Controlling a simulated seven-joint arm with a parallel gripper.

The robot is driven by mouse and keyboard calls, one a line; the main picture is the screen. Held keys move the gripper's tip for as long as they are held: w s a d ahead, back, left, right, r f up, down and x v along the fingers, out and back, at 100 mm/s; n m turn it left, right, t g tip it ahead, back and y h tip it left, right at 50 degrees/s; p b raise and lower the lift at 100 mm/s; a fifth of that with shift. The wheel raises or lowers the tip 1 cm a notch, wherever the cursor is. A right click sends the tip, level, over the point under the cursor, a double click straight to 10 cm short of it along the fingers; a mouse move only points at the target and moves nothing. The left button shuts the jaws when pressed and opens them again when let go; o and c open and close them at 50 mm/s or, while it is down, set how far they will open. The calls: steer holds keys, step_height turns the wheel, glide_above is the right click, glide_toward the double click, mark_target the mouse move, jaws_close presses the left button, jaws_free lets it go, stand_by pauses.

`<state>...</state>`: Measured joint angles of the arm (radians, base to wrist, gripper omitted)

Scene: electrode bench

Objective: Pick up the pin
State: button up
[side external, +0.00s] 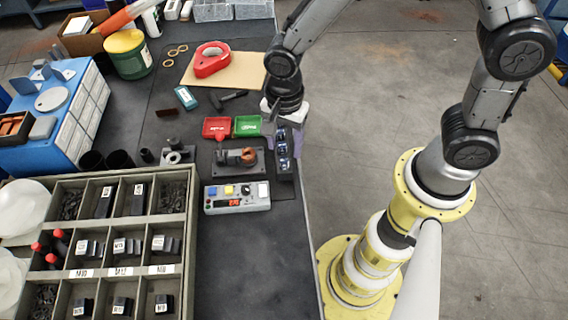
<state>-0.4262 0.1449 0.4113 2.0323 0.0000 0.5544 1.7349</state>
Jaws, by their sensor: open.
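My gripper (280,127) is open and points down at the bench's right edge, just right of a small green tray (247,126). A small red tray (216,128) sits left of the green one. No pin can be made out for certain; the marks inside the trays are too small to tell. The gripper's fingers are small and partly hidden by the wrist, and I see nothing clearly held between them.
A dark rack with shiny round pieces (283,163) stands just below my gripper. Left of it are a fixture with an orange-brown part (236,157) and a control box (237,198). A compartment bin (187,236) fills the lower left. Bench beneath the control box is clear.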

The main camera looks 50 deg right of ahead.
mark_target(284, 160)
steer(key=shift+w+d+f, duration=0.1)
steer(key=shift+w+f, duration=0.05)
steer(key=shift+f, duration=1.45)
steer(key=shift+w+d+f, duration=0.1)
steer(key=shift+f, duration=1.5)
jaws_close()
